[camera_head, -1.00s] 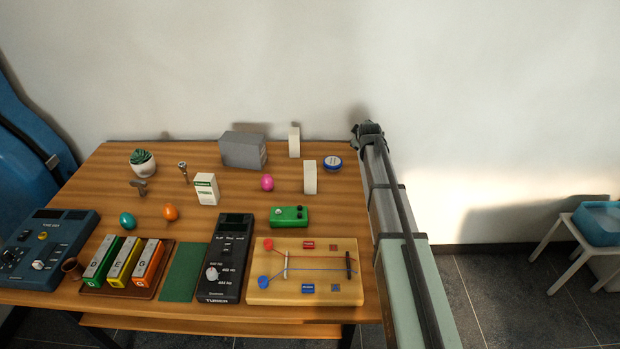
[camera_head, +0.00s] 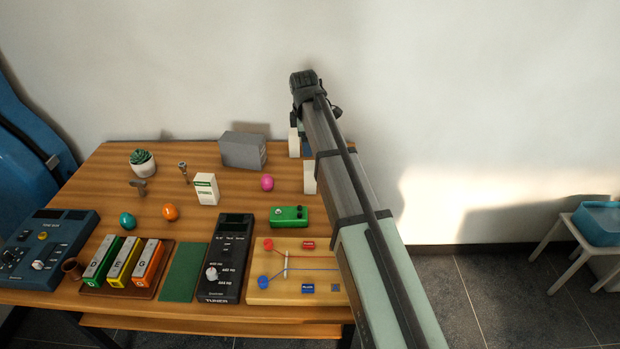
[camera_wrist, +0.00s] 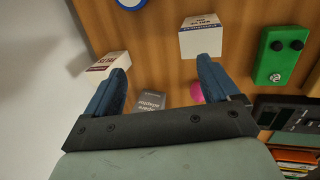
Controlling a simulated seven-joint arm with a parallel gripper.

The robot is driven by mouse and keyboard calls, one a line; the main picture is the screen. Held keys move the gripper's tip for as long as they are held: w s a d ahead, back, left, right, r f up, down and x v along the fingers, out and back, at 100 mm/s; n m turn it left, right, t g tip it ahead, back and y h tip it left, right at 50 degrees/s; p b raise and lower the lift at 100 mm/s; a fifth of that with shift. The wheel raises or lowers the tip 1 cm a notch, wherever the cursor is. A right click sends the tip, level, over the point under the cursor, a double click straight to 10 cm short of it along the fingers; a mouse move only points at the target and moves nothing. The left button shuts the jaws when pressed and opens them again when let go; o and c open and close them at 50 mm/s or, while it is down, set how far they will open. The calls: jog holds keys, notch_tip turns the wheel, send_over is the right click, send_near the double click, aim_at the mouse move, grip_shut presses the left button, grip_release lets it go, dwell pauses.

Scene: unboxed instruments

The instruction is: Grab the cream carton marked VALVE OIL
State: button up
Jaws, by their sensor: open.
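Three pale cartons stand on the table, and I cannot read VALVE OIL surely on any. One with green print (camera_head: 206,190) is mid-table. Another (camera_head: 309,177), partly behind my arm, appears in the wrist view with dark blue print (camera_wrist: 201,40). The third (camera_head: 293,142), near the back edge, is mostly hidden by my arm; the wrist view shows reddish print on it (camera_wrist: 108,66). My gripper (camera_wrist: 163,66) is open and empty above the table's back right, one finger near each of these last two cartons. Contact cannot be told.
A grey box (camera_head: 243,150) stands at the back, left of my gripper. A pink egg (camera_head: 267,183) and a green pedal (camera_head: 289,216) lie nearby. A blue round item (camera_wrist: 130,3) shows at the wrist view's top edge. The wall is close behind the table.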

aim_at(310, 176)
jog(key=s+g, duration=0.1)
jog(key=s+r, duration=0.1)
jog(key=s+d+g, duration=0.1)
jog(key=shift+s+r+g, duration=0.15)
jog(key=shift+r+g, duration=0.1)
jog(key=shift+g, duration=0.05)
jog(key=shift+s, duration=0.15)
notch_tip(310, 176, down, 14)
jog(key=shift+r, duration=0.15)
jog(key=c, duration=1.1)
